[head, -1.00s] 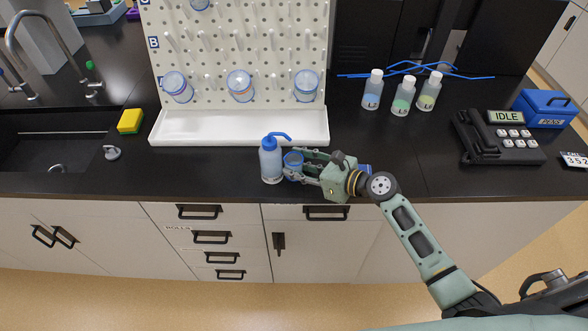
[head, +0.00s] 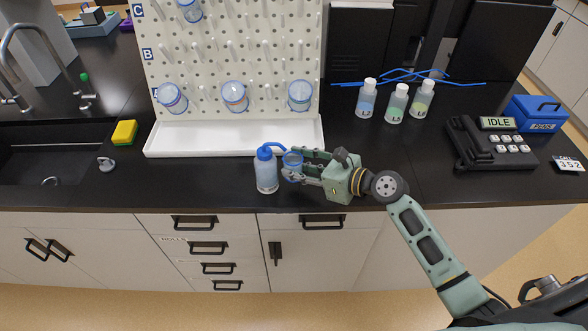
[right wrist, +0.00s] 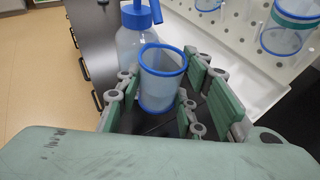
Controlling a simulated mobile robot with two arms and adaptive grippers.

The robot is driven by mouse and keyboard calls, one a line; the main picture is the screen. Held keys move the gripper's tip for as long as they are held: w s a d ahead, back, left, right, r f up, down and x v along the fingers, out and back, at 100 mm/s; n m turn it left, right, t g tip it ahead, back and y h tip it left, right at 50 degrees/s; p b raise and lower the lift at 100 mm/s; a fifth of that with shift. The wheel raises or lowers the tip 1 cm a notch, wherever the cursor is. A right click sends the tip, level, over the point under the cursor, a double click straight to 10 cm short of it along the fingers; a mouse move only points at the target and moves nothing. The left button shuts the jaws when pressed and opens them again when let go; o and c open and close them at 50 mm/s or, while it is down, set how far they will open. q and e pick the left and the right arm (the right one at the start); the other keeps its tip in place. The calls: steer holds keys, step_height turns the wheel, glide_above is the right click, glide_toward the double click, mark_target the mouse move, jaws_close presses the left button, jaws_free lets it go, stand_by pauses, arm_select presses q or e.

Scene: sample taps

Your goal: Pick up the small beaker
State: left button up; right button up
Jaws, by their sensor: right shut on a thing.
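The small beaker (head: 291,165) is clear with blue rims and stands just right of the wash bottle. It also shows in the right wrist view (right wrist: 162,82), upright between my fingers. My right gripper (head: 303,167) is shut on its sides. I cannot tell for sure whether its base is clear of the dark counter. The wash bottle (head: 266,171), white with a blue cap and spout, stands close beside the beaker; in the right wrist view it is just behind it (right wrist: 130,45). My left gripper is not in view.
A pegboard (head: 270,50) with several hanging beakers rises behind a white tray (head: 235,138). The sink (head: 45,165) is at left.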

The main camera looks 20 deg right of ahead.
steer(key=s+d+r+b, duration=0.1)
steer(key=s+d+r, duration=0.4)
steer(key=s, duration=0.3)
steer(key=shift+s+r, duration=0.35)
steer(key=shift+r, duration=0.2)
steer(key=shift+d, duration=0.1)
steer(key=o, duration=0.5)
steer(key=c, duration=0.5)
steer(key=s+d+r+p, duration=0.1)
steer(key=d, duration=0.4)
steer(key=shift+s+d+p, duration=0.35)
steer(key=shift+s+d, duration=0.05)
